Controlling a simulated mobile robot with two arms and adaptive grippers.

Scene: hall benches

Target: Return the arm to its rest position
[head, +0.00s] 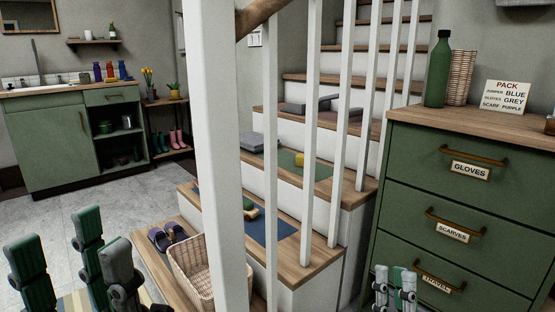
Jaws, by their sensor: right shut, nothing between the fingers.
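My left gripper (72,250) is at the lower left, with its green and grey fingers spread apart. No thing shows between them. My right gripper (396,280) is at the bottom edge, in front of the green drawer chest (405,165). Its fingers are close together and hold nothing. The lower parts of both grippers are cut off by the frame.
A white post (217,130) and balusters stand before the wooden stairs (305,272). A wicker basket (190,278) and purple slippers (160,240) are on the lowest step. A green bottle (438,70) stands on the chest. Grey floor (110,190) is open at left.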

